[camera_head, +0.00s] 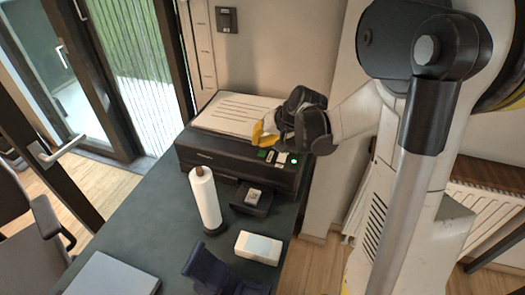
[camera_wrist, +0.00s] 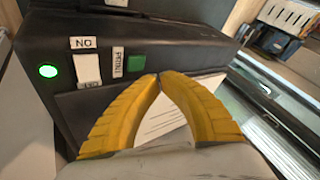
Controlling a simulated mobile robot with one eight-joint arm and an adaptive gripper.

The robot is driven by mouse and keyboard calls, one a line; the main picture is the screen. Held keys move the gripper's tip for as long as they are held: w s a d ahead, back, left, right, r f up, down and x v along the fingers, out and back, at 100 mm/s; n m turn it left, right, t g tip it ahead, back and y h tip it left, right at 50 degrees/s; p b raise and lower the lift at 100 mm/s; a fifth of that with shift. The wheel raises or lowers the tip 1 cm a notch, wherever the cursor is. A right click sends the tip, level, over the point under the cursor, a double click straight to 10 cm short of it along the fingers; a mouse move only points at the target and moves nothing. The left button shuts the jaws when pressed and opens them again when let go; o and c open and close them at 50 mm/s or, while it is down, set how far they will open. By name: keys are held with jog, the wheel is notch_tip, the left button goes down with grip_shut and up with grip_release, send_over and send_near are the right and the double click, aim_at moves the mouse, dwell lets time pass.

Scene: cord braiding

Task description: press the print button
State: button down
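The black printer (camera_head: 215,152) stands at the far end of the dark table, with a lit green light (camera_head: 294,161) on its front panel. In the wrist view, the green print button (camera_wrist: 134,64) sits beside a label reading PRINT (camera_wrist: 118,62). A white switch (camera_wrist: 87,69) with ON and OFF labels lies between that label and the green light (camera_wrist: 48,71). My gripper (camera_wrist: 160,76) has its yellow fingertips together, with nothing seen held. The tips appear just right of and below the button in the wrist view; contact cannot be told. In the head view my gripper (camera_head: 263,134) hangs over the printer's front edge.
Lined white paper (camera_head: 238,112) lies on the printer's top. A paper-towel roll (camera_head: 205,200), a small black box (camera_head: 252,198), a white box (camera_head: 258,247) and a dark blue object (camera_head: 215,272) stand on the table (camera_head: 140,225) in front. A wall stands behind the printer.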

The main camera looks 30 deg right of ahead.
aim_at(259, 152)
jog(key=shift+r+p, duration=1.15)
jog(key=shift+r, duration=0.7)
jog(key=shift+f, duration=0.1)
jog(key=s+a+r+n+h, duration=0.1)
jog(key=s+a+r, duration=0.1)
jog(key=s, duration=0.5)
jog(key=s+a+r+n+b, duration=0.1)
jog(key=s+a+r+n, duration=0.1)
jog(key=s+a, duration=0.3)
jog(key=s+a+r+n+h+b, duration=0.1)
jog(key=s+a+r, duration=0.1)
jog(key=s, duration=0.8)
jog(key=shift+s+a+r+n+h, duration=0.15)
jog(key=shift+a+n+h, duration=0.2)
jog(key=shift+a, duration=0.35)
